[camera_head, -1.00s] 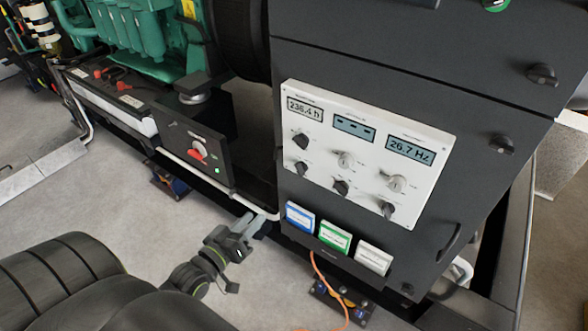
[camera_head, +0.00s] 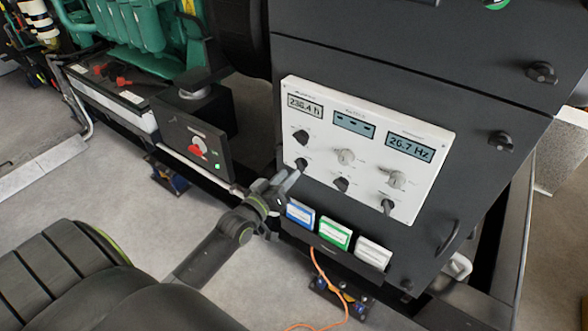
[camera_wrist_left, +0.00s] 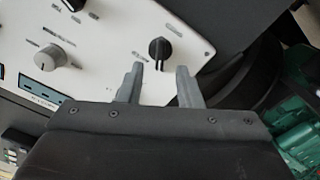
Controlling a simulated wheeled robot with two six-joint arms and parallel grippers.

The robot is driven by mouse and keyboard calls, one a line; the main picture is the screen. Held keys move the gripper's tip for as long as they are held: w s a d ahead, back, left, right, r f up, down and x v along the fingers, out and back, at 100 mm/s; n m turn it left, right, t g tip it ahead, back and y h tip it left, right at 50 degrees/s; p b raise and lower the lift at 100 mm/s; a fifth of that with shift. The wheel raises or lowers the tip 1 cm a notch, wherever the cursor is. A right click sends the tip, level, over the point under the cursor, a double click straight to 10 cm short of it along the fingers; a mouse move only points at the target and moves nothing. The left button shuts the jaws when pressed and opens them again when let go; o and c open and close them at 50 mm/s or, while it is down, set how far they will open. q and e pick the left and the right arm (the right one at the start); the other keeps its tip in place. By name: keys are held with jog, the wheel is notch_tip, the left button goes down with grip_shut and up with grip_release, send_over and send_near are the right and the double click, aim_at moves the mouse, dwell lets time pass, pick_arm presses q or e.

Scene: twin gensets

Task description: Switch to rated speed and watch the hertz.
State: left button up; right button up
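The white control panel (camera_head: 366,168) is on the dark cabinet; its right display (camera_head: 409,146) reads 26.7 Hz. The panel has black and grey knobs; their labels are too small to read. My left gripper (camera_head: 287,180) is at the panel's lower left, close to the lower-left black knob (camera_head: 301,165). In the left wrist view the left gripper (camera_wrist_left: 160,69) is open and empty. My right gripper is not in view.
Blue, green and white boxes (camera_head: 335,234) sit in a holder below the panel. A smaller box with a red switch (camera_head: 198,148) stands to the left, near the green engine (camera_head: 130,30). An orange cable (camera_head: 325,275) hangs below.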

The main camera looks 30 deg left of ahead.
aim_at(297, 167)
pick_arm(q)
jog(key=shift+w, duration=2)
grip_shut()
